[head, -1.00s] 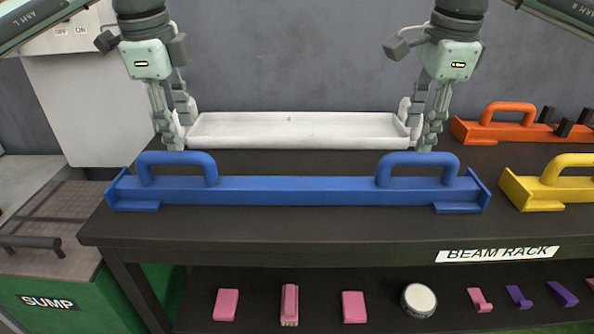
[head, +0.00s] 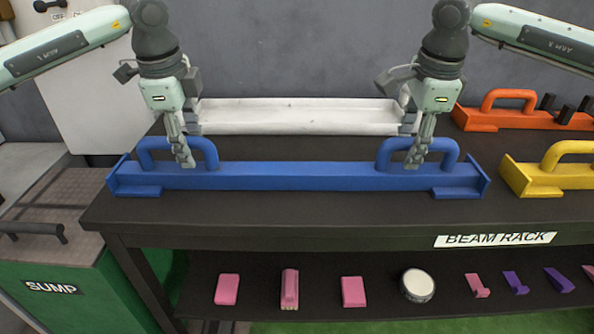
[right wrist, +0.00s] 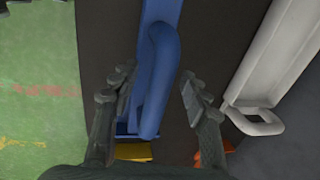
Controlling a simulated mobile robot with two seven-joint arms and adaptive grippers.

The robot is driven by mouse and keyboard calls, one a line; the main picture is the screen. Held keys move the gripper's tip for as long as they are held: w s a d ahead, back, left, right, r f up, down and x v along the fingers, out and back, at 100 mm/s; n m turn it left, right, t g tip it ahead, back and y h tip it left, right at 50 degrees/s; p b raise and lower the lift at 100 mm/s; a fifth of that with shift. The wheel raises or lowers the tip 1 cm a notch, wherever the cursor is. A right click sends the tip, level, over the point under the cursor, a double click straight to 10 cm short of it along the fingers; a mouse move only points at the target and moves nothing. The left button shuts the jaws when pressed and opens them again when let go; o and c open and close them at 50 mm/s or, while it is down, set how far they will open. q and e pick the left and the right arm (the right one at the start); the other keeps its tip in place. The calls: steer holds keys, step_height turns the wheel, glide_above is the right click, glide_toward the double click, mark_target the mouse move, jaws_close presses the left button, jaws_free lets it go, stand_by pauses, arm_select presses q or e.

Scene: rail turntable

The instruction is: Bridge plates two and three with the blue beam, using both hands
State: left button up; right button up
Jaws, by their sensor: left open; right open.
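The blue beam (head: 290,176) lies level on the dark rack top, with an arched handle near each end. My left gripper (head: 187,152) points down at the beam's left handle (head: 150,146), one finger in front of it; it is open, and its rear finger is mostly hidden. My right gripper (head: 416,152) points down at the right handle (head: 450,150) and is open. In the right wrist view the fingers of my right gripper (right wrist: 158,92) stand apart on both sides of the blue handle (right wrist: 163,75). Plates two and three are not in view.
A white tray-like beam (head: 300,117) lies behind the blue one. An orange beam (head: 510,118) and a yellow beam (head: 565,178) lie to the right. Several small parts sit on the lower shelf (head: 260,265). A green sump box (head: 70,295) stands at left.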

steer(key=shift+f, duration=0.1)
arm_select(q)
jaws_close()
arm_select(e)
jaws_close()
arm_select(q)
steer(key=shift+w+r, duration=0.15)
steer(key=shift+r, duration=0.05)
arm_select(e)
steer(key=shift+w+r, duration=0.1)
steer(key=shift+r, duration=0.2)
